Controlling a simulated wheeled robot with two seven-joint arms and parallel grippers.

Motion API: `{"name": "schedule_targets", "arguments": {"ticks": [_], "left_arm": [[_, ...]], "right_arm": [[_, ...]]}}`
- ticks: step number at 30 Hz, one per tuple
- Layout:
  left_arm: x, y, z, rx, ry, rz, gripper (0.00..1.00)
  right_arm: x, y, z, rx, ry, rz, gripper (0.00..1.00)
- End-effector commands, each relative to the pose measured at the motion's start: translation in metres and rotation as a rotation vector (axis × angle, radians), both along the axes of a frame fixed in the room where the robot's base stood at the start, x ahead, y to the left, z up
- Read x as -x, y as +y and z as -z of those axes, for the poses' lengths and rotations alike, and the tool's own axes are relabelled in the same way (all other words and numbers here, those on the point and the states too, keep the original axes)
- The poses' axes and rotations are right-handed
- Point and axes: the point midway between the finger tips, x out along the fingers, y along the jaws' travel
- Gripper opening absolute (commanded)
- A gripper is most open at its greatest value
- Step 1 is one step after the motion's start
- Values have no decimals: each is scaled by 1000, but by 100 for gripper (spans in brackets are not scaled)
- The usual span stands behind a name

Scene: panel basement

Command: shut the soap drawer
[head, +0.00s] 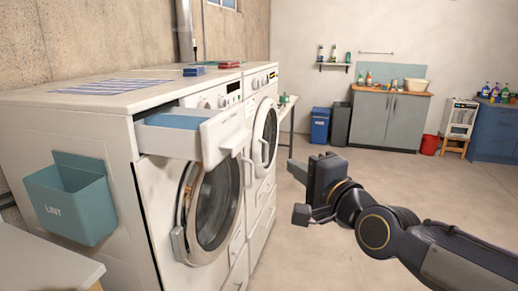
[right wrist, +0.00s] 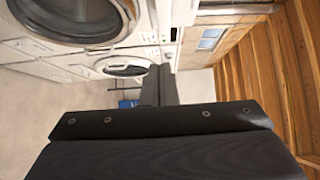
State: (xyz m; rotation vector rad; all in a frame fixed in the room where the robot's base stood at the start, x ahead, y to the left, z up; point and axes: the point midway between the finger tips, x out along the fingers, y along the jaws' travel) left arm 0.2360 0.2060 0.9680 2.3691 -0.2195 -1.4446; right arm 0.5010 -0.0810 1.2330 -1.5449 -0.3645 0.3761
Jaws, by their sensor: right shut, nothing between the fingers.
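The soap drawer (head: 224,134) is pulled out from the upper left of the near washing machine's front. Its white front panel stands clear of the machine, and its blue inside shows behind it. The near washing machine (head: 148,185) has its round door below the drawer. My right gripper (head: 297,171) is shut and empty, to the right of the drawer and apart from it, in front of the machines. In the right wrist view its dark fingers (right wrist: 158,88) are together with nothing between them. My left gripper is not in view.
A second machine (head: 265,130) stands beyond the near one. A teal lint bin (head: 72,205) hangs on the near machine's side. The floor (head: 320,260) to the right is clear up to the grey cabinet (head: 388,120), the blue bin (head: 320,125) and the red bucket (head: 429,145).

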Motion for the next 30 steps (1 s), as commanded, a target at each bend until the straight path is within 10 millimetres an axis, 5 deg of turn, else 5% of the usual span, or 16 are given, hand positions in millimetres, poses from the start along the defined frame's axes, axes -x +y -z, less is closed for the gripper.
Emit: {"name": "schedule_targets", "arguments": {"ticks": [11, 19, 30], "left_arm": [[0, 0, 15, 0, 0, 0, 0], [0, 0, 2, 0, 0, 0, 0], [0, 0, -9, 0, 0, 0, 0]], "right_arm": [[-49, 25, 2, -5, -2, 2, 0], [-93, 48, -2, -7, -2, 0, 0], [-101, 82, -2, -6, -4, -1, 0]]}}
